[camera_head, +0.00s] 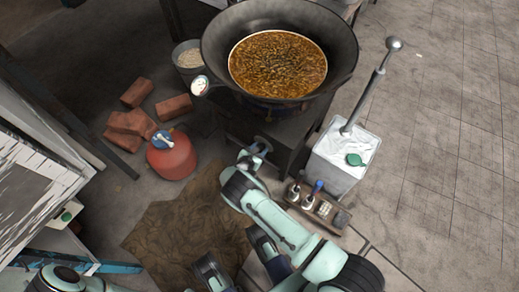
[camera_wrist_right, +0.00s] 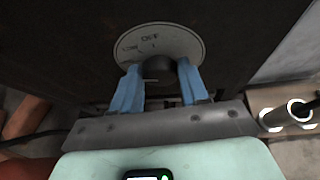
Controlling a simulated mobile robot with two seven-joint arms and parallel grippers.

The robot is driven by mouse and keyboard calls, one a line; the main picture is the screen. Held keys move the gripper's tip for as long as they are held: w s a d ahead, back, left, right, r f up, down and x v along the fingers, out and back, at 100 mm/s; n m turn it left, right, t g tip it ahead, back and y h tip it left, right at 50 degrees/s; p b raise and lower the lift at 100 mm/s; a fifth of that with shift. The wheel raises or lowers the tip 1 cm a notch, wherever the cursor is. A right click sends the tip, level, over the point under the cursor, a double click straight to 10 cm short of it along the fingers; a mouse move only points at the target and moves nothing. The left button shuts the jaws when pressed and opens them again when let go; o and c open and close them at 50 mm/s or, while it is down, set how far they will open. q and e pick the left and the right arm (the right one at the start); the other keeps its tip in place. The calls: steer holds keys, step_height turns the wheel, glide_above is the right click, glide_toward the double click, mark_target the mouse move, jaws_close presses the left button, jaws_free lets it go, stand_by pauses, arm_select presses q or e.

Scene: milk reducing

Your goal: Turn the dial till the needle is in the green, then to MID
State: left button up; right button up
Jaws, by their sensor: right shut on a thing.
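The dial's dark knob (camera_wrist_right: 158,68) sits on a round pale plate (camera_wrist_right: 185,42) with small markings, on the dark front of the stove. My right gripper (camera_wrist_right: 157,82) is shut on the knob, one blue finger on each side. In the head view my right gripper (camera_head: 258,150) is at the stove's front, and the knob is hidden there. A small round white gauge (camera_head: 199,85) is at the left rim of the big wok (camera_head: 345,45). Its needle is too small to read. My left gripper is out of view.
The wok holds brown bubbling food (camera_head: 278,65). A red gas cylinder (camera_head: 172,155) and bricks (camera_head: 130,122) are on the left. A white bin (camera_head: 340,155) with a long-handled tool and a tray of bottles (camera_head: 318,208) stand to the right of my arm.

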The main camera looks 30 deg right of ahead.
steer(key=shift+a, duration=0.1)
stand_by(0.4)
steer(key=o, duration=1.1)
steer(key=shift+c, duration=0.2)
arm_select(q)
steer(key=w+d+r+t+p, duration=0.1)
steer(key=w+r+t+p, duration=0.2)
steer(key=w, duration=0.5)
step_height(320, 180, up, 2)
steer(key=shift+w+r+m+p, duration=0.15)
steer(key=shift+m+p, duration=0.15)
steer(key=shift+p, duration=0.35)
arm_select(e)
steer(key=v, duration=1.3)
steer(key=shift+a, duration=0.15)
steer(key=shift+s+r, duration=0.1)
